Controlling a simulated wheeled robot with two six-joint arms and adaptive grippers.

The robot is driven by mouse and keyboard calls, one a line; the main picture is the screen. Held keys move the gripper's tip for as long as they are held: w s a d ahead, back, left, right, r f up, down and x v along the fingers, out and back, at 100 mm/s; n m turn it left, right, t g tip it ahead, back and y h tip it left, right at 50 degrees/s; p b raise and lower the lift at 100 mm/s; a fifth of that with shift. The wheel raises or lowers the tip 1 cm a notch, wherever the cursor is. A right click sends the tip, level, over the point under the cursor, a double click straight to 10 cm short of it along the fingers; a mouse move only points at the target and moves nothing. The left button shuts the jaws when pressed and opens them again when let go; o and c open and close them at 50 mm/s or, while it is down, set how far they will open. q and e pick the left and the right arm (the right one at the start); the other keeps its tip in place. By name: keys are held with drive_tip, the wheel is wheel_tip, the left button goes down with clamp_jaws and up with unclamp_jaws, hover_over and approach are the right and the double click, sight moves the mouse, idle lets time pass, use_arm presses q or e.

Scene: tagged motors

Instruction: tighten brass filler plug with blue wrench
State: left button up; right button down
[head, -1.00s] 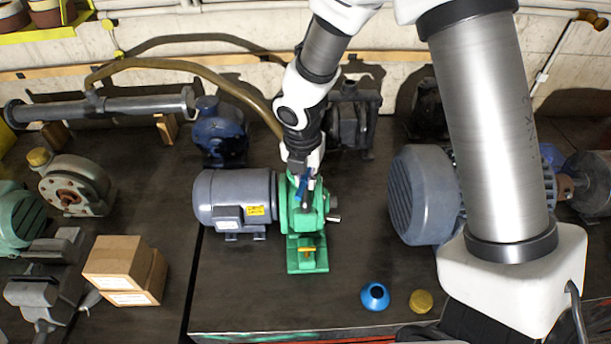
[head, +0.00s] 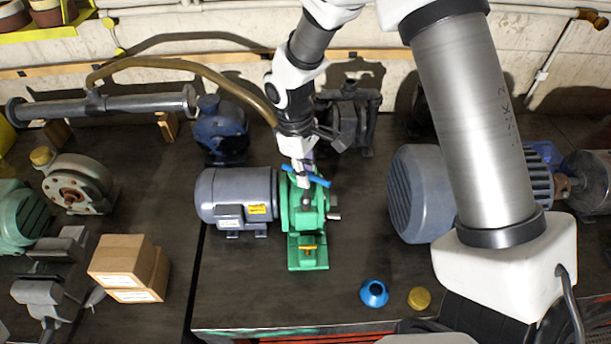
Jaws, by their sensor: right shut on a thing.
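The blue wrench (head: 318,179) shows in the head view at the top of the green pump (head: 307,240). My right gripper (head: 302,178) is shut on the wrench, above the pump's upper part. The wrench lies roughly crosswise, tilted a little down to the right. The brass filler plug is not clearly visible; the gripper and wrench cover the top of the pump. I cannot tell whether the wrench is seated on a plug. My left gripper is not in view.
A grey motor (head: 236,196) sits directly left of the pump. A blue funnel (head: 374,293) and a yellow cap (head: 419,298) stand at front right. Cardboard boxes (head: 128,267) are at left. A large grey-blue motor (head: 421,195) stands at right. The bench in front of the pump is clear.

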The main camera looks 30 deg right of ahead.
drive_tip(key=shift+s+r, duration=0.15)
drive_tip(key=shift+r, duration=0.2)
wheel_tip(320, 180, up, 4)
drive_tip(key=shift+r, duration=0.5)
